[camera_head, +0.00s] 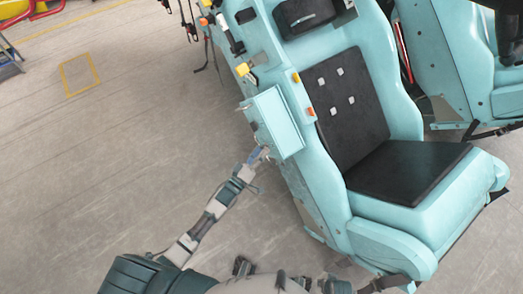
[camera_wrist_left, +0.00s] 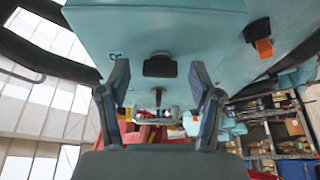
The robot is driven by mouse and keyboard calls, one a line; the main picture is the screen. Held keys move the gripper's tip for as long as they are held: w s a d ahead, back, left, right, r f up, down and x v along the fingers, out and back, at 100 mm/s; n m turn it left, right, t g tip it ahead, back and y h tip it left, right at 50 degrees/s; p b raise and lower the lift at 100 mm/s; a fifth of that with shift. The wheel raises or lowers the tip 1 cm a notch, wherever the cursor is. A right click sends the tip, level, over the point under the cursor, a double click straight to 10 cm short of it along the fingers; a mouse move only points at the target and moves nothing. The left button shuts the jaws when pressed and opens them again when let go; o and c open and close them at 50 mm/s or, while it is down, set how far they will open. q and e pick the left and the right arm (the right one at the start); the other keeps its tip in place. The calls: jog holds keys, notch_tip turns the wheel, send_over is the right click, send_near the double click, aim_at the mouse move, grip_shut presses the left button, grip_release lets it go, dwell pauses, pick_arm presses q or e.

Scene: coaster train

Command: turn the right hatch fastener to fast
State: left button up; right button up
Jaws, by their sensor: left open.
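A teal box-shaped hatch (camera_head: 275,120) sticks out from the side of the teal coaster car. My left gripper (camera_head: 259,155) is at its lower left edge. In the left wrist view, my left gripper (camera_wrist_left: 159,72) is open, with one finger on each side of a small black fastener (camera_wrist_left: 160,66) on the teal panel (camera_wrist_left: 190,35). The fingers look apart from it; contact cannot be told. A second black fitting with an orange tab (camera_wrist_left: 260,38) sits to the right. I cannot tell which is the right hatch fastener, nor its setting. My right gripper is not in view.
A black-padded seat (camera_head: 400,172) is right of the hatch. Orange and yellow fittings (camera_head: 243,69) line the car's side above it. The grey floor (camera_head: 110,150) to the left is clear. A shelf with boxes (camera_wrist_left: 275,130) shows in the wrist view.

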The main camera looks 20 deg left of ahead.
pick_arm(q)
jog(key=shift+w+a+r, duration=0.1)
jog(key=shift+w+a, duration=0.05)
jog(key=shift+w, duration=0.2)
jog(key=c, duration=1)
jog(key=shift+s, duration=0.1)
jog(key=shift+c, duration=0.7)
